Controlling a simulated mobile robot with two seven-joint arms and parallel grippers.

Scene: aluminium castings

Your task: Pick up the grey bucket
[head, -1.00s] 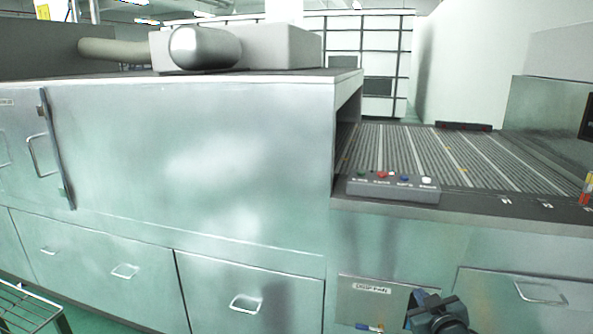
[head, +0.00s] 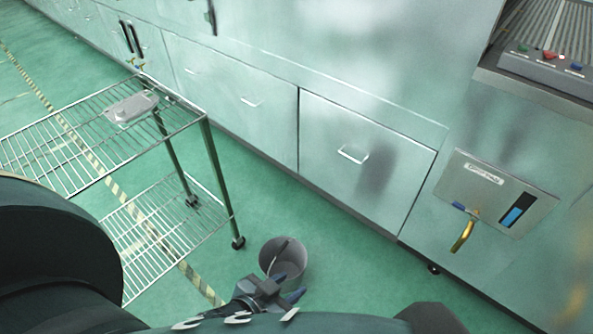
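The grey bucket (head: 284,262) stands upright on the green floor, just right of the wire rack's near leg. It looks empty, and a thin handle shows across it. My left gripper (head: 283,287) is low in the head view, at the near side of the bucket and overlapping its lower edge in the picture. Its fingers look spread, with nothing seen between them. I cannot tell whether it touches the bucket. My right gripper is not in view.
A wire rack (head: 205,119) on castors stands left of the bucket, with a grey casting (head: 131,109) on top. A cabinet front (head: 365,150) runs behind. A brass spout (head: 463,236) juts from the panel at right. Green floor is clear between bucket and cabinets.

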